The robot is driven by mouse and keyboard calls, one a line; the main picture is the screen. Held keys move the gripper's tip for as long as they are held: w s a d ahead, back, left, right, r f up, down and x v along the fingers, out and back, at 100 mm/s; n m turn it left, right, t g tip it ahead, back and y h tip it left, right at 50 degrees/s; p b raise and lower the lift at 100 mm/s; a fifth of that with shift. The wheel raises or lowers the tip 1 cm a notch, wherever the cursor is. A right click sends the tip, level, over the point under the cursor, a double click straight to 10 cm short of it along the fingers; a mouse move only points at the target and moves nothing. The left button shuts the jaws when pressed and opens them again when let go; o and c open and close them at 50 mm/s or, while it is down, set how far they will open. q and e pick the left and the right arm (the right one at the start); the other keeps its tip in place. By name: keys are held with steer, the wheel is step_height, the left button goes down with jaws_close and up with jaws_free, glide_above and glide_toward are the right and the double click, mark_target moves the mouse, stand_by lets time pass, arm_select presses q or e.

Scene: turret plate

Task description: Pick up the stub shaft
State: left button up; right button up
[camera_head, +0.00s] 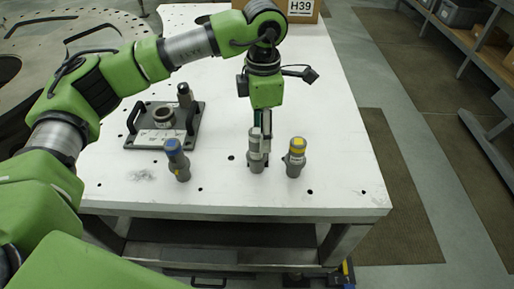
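Several stub-like shafts stand upright. A grey one without a visible coloured band (255,163) is at the middle front of the white table (222,203). A blue-topped shaft (178,164) stands to its left and a yellow-topped shaft (295,160) close to its right. My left gripper (261,138) points straight down, with its fingers at the upper part of the middle grey shaft. The fingers overlap the shaft top, so I cannot tell whether they are closed on it. The shaft's base appears to be on the table. My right gripper is not in view.
A dark plate (143,139) with handles, a ring (163,116) and an upright grey pin (184,95) lies behind the blue-topped shaft. A cardboard box marked H39 (301,12) is at the table's back. The table's right side is clear.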

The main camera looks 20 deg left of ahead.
mark_target(256, 143)
arm_select(q)
steer(key=f, duration=0.1)
steer(key=f+p, duration=0.1)
steer(key=s+a+f+p, duration=0.1)
steer(key=shift+s+f, duration=0.1)
steer(key=shift+f, duration=0.6)
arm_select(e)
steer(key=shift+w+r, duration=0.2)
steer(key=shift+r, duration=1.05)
arm_select(q)
jaws_close()
steer(key=shift+w+r, duration=0.15)
steer(key=shift+w, duration=0.05)
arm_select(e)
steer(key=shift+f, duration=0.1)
